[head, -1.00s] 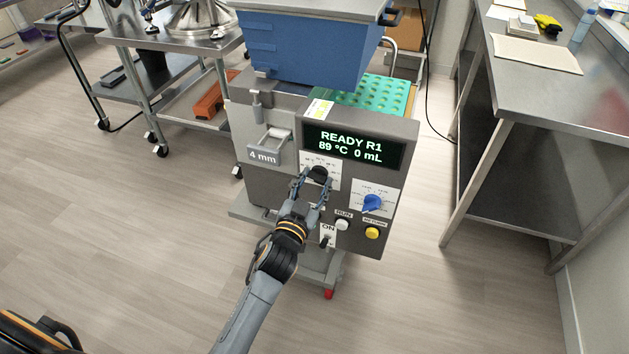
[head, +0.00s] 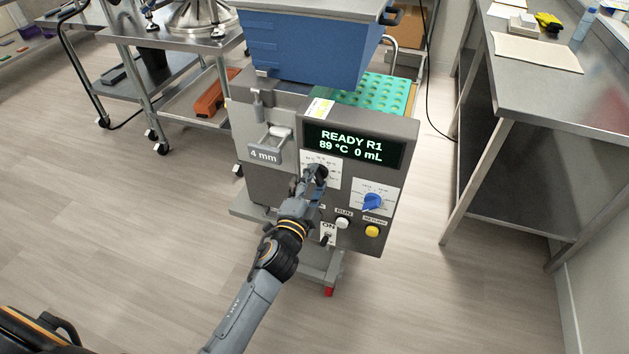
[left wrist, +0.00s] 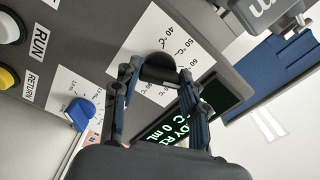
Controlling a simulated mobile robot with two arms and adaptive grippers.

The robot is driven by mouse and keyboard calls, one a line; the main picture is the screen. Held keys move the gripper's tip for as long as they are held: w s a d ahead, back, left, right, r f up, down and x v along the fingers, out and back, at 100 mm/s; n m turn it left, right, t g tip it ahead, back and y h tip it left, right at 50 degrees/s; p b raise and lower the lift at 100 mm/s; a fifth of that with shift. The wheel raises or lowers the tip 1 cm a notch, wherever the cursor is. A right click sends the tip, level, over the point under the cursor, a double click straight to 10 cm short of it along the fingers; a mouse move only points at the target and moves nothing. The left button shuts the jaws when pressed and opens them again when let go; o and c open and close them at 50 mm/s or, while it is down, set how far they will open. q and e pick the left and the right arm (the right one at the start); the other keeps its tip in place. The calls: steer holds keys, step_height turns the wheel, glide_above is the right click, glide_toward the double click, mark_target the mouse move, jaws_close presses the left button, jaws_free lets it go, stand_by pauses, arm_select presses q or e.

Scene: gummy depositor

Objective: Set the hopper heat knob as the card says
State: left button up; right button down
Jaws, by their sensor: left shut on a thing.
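The black heat knob (head: 320,171) sits on a white temperature dial plate (head: 333,176) on the front panel, below the display (head: 353,146), which reads "READY R1 89 °C 0 mL". My left gripper (head: 311,178) is shut on the knob. In the left wrist view its fingers (left wrist: 155,80) lie on either side of the knob (left wrist: 158,67), with several °C marks on the plate around it. The knob's pointer is hidden, so its setting cannot be read. A small white and yellow card (head: 320,109) lies above the display, its text too small to read. My right gripper is not in view.
A blue pointer knob (head: 372,202) is right of the heat knob. Below are a white RUN button (head: 342,224), a yellow RETURN button (head: 372,231) and an ON switch (head: 327,239). The blue hopper (head: 310,50) rises above. A steel bench (head: 540,110) stands right.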

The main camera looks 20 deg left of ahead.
arm_select(q)
steer(key=m, duration=0.6)
steer(key=shift+r+m, duration=0.1)
steer(key=shift+m, duration=0.2)
steer(key=shift+m+p, duration=0.5)
steer(key=shift+m, duration=2.3)
steer(key=o, duration=1.1)
steer(key=shift+o, duration=0.2)
steer(key=s, duration=1.2)
steer(key=shift+a, duration=0.15)
